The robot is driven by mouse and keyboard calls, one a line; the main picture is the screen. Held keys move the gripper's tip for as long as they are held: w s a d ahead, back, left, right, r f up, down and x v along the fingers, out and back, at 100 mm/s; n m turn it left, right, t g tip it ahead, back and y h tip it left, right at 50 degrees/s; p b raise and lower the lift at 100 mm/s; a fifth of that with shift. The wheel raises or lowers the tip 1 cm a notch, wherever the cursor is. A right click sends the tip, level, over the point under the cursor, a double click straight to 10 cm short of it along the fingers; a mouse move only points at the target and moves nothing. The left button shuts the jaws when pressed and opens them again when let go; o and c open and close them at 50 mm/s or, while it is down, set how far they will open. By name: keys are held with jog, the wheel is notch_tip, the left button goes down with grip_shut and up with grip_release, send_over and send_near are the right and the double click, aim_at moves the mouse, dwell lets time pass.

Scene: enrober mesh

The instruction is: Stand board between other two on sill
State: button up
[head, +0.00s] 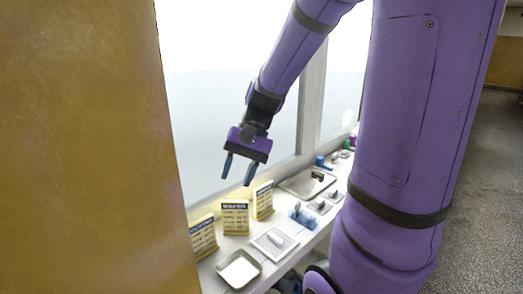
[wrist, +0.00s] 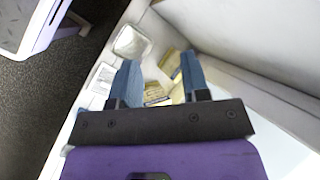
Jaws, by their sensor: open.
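Three yellow boards with dark header bands stand upright on the white sill: a left board (head: 203,237), a middle board (head: 235,217) and a right board (head: 262,200). The middle one stands between the other two, with visible gaps. My gripper (head: 239,176) is open and empty, in the air above the middle and right boards, fingers pointing down. In the wrist view, my open fingers (wrist: 159,62) frame the boards: one board (wrist: 155,93) shows between them, others are partly hidden by the right finger. No finger touches a board.
A metal tray with a white inside (head: 239,270) and a white gridded mat (head: 273,242) lie in front of the boards. Blue and grey items (head: 302,216) and a larger tray (head: 306,184) sit farther right. The window is behind; a brown wall (head: 90,150) blocks the left.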

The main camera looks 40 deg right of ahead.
jog(key=s+a+r+n+t+h, duration=0.2)
jog(key=s+r+n+t+h, duration=0.4)
jog(key=s+r, duration=0.3)
jog(key=shift+s+a+r+n, duration=0.25)
jog(key=shift+s+r+n, duration=0.15)
jog(key=shift+s+n, duration=0.25)
dwell(0.7)
